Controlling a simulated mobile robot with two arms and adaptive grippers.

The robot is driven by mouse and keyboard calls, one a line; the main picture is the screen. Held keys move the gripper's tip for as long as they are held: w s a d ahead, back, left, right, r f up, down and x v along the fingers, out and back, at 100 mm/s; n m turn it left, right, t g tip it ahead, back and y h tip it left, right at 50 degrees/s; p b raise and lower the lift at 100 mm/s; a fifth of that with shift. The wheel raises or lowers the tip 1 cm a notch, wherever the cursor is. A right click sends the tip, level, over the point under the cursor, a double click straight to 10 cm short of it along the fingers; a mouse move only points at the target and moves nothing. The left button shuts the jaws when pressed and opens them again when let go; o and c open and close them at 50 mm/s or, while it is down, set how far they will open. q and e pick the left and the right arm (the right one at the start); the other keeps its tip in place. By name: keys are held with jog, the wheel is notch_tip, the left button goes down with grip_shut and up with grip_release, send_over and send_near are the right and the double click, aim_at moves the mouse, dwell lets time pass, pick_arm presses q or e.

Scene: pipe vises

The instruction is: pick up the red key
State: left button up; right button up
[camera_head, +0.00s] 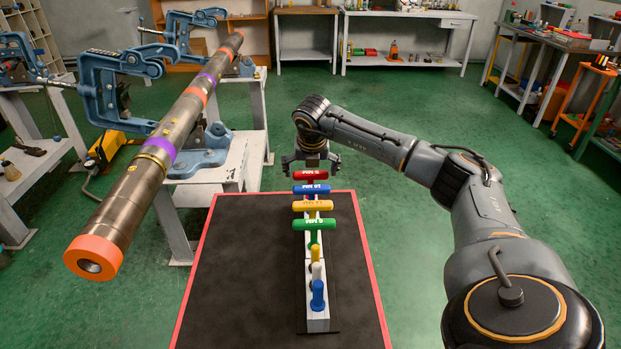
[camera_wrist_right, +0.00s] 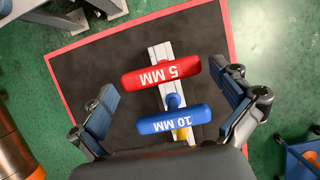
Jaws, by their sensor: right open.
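The red key (camera_head: 310,175) has a T-shaped handle and is the farthest in a row on a white rack (camera_head: 317,322). In the right wrist view the red key (camera_wrist_right: 161,73) reads "5 MM". My right gripper (camera_head: 310,160) is above and just behind the red key in the head view. In the right wrist view its two fingers (camera_wrist_right: 165,98) are spread wide, with the red key between and slightly beyond them. Nothing is held. The blue key (camera_wrist_right: 174,119), marked "10 MM", is next to it, closer to the gripper's base. My left gripper is not in view.
The rack stands on a black mat with a red border (camera_head: 214,275). A yellow key (camera_head: 313,206), a green key (camera_head: 314,224) and smaller upright handles stand nearer. A long pipe (camera_head: 150,165) in blue vises is at left. The mat is clear beside the rack.

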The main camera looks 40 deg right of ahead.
jog(key=shift+x, duration=1.1)
jog(key=shift+a, duration=0.1)
jog(key=c, duration=1)
jog(key=shift+o, duration=0.2)
jog(key=shift+r, duration=0.1)
jog(key=shift+r, duration=0.1)
notch_tip(320, 180, up, 9)
jog(key=shift+r+b, duration=0.15)
jog(key=shift+b, duration=0.55)
jog(key=shift+r, duration=0.25)
